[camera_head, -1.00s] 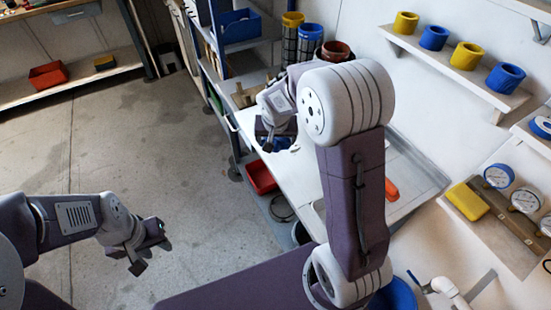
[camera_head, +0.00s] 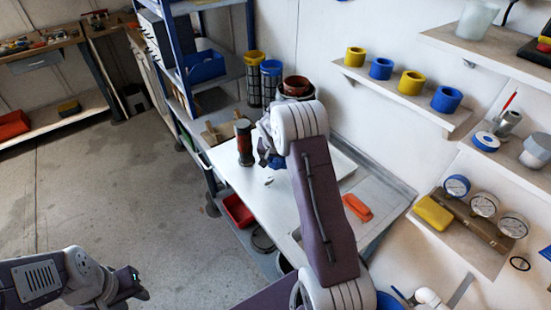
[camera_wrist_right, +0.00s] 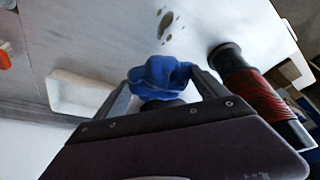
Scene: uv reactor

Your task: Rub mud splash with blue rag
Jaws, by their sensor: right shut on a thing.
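The blue rag (camera_wrist_right: 160,77) is a crumpled bundle between the fingers of my right gripper (camera_wrist_right: 163,85), which is shut on it. In the head view my right gripper (camera_head: 268,155) is over the white worktop, with a little of the rag (camera_head: 277,162) showing. The mud splash (camera_wrist_right: 167,24) is a few small dark spots on the worktop, ahead of the rag and apart from it in the wrist view. It also shows in the head view (camera_head: 269,182), below the gripper. My left gripper (camera_head: 135,287) is low at the left, away from the worktop; its jaws are unclear.
A red and black cylinder (camera_head: 244,142) stands on the worktop close to my right gripper. An orange object (camera_head: 357,207) lies farther right. A white dish (camera_wrist_right: 80,93) shows in the wrist view. Blue and yellow mesh containers (camera_head: 271,80) stand at the back.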

